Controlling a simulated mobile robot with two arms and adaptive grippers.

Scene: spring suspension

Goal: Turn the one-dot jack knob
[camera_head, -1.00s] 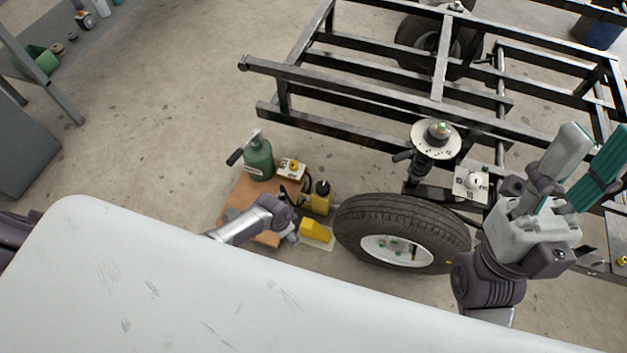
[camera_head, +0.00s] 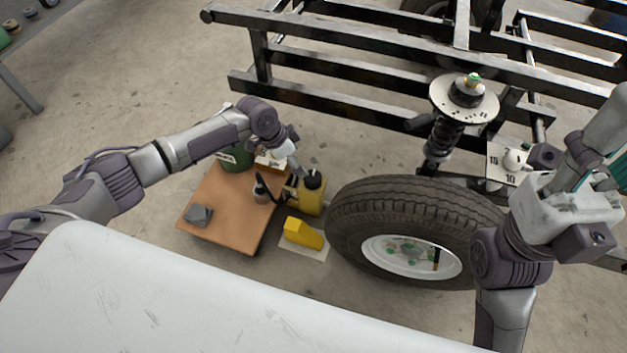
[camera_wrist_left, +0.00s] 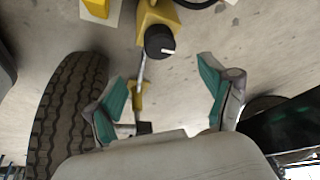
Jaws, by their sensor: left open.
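The yellow jack (camera_head: 309,198) stands on the floor left of the tire, with a round black knob (camera_head: 313,179) on top. I cannot make out its dot marking. The left wrist view shows the knob (camera_wrist_left: 159,41) with a white mark on its face, beyond my open left gripper (camera_wrist_left: 160,68), whose green-padded fingers are apart and empty. In the head view the left gripper (camera_head: 290,160) is just up and left of the knob, its fingers mostly hidden. My right gripper (camera_head: 608,150) is at the right edge, open and partly out of frame.
An orange board (camera_head: 225,205) holds a green bottle-like jack (camera_head: 238,155) and a grey block (camera_head: 198,214). A yellow wedge (camera_head: 303,233) lies near the tire (camera_head: 405,210). The spring strut (camera_head: 445,135) and black frame (camera_head: 340,70) stand behind. A white panel (camera_head: 110,290) fills the foreground.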

